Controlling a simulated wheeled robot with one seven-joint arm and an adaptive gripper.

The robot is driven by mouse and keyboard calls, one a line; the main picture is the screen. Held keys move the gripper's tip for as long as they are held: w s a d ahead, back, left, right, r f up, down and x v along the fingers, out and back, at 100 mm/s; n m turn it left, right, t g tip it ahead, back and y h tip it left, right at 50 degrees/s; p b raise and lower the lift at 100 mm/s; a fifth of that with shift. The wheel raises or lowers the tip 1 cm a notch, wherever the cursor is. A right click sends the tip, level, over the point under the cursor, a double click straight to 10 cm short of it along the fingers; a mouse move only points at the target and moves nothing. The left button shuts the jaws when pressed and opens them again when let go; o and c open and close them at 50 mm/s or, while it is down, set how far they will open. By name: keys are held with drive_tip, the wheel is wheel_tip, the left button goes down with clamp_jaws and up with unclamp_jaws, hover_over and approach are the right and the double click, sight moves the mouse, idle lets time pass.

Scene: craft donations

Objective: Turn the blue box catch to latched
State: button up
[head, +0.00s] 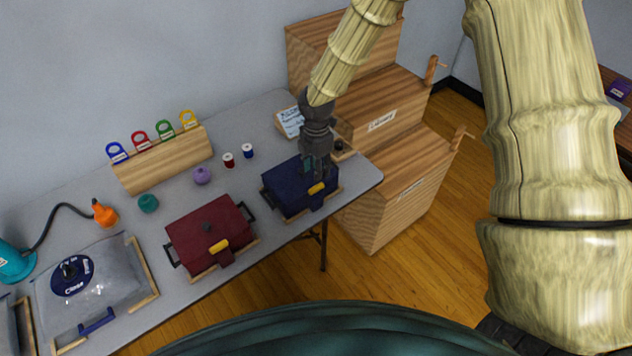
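The blue box (283,191) sits near the right end of the grey table, with its lid down. Its yellow catch (316,188) is on the front edge of the lid, above a dark blue tab. The catch looks slightly tilted, and I cannot tell whether it is latched. My gripper (319,176) points down over the right part of the box, just behind the catch. It hides part of the lid. The fingers are small and dark against the box, so their opening and any contact are unclear.
A red box (205,236) with its own yellow catch stands to the left. Spools (247,151), yarn balls (201,175) and a wooden rack with coloured tags (165,165) lie behind. Wooden crates (400,190) stand right of the table. A clear-lidded case (110,270) is at far left.

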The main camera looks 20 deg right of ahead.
sight(316, 186)
drive_tip(key=shift+f+p, duration=1.25)
drive_tip(key=shift+f, duration=2.7)
drive_tip(key=shift+c, duration=0.2)
clamp_jaws()
